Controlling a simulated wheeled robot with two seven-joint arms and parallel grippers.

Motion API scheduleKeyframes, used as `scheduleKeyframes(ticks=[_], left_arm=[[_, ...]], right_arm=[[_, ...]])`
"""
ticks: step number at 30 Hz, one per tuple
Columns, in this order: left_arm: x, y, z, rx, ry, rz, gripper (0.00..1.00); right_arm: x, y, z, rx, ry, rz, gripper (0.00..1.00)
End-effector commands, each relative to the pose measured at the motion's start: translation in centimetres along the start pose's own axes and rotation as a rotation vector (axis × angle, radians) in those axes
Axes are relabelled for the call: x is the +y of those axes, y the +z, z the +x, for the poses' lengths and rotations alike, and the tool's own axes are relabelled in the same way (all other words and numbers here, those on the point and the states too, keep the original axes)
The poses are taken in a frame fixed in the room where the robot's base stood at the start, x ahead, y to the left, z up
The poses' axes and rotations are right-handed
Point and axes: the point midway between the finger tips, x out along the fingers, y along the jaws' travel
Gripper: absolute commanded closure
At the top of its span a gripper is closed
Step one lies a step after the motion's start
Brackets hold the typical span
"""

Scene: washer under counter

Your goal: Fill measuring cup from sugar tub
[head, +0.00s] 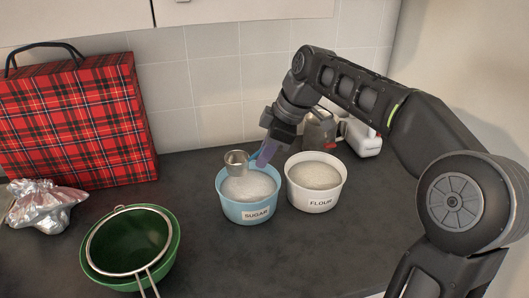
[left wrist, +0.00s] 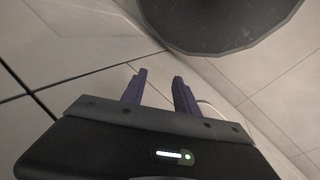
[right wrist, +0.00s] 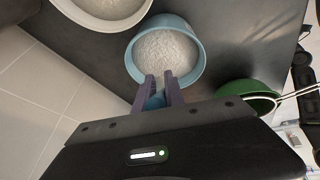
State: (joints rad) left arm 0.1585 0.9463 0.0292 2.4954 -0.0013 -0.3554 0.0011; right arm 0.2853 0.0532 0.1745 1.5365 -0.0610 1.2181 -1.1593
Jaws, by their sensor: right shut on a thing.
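The metal measuring cup (head: 236,163) is over the back part of the blue sugar tub (head: 232,210) in the head view, overlapping its rim. My right gripper (head: 266,153) points down at the tub's back right rim and is shut on the cup's handle side; the handle is mostly hidden. In the right wrist view the fingers (right wrist: 160,88) overlap the near rim of the tub, whose white sugar (right wrist: 165,55) shows; the cup cannot be made out there. My left gripper (left wrist: 158,92) is open and empty, out of the head view.
A white flour tub (head: 316,184) stands close right of the sugar tub. A green bowl with a strainer (head: 128,245) is at the front left. A plaid bag (head: 75,120) and foil bundle (head: 45,205) are at left. Metal and white containers (head: 360,138) stand behind.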

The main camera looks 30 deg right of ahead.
Motion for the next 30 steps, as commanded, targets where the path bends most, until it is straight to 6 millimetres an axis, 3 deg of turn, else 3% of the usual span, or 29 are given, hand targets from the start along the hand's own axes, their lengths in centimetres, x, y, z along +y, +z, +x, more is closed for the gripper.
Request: scheduleKeyframes(ticks=[18, 30], left_arm=[[-1.7, -0.1, 4.5, 0.003, 0.0, 0.0, 0.64], [-2.4, -0.1, 6.0, 0.003, 0.0, 0.001, 0.64]], right_arm=[[-0.8, 2.2, 5.3, 0.001, 0.0, -0.001, 1.0], [-1.1, 3.0, 7.3, 0.001, -0.001, -0.001, 1.0]])
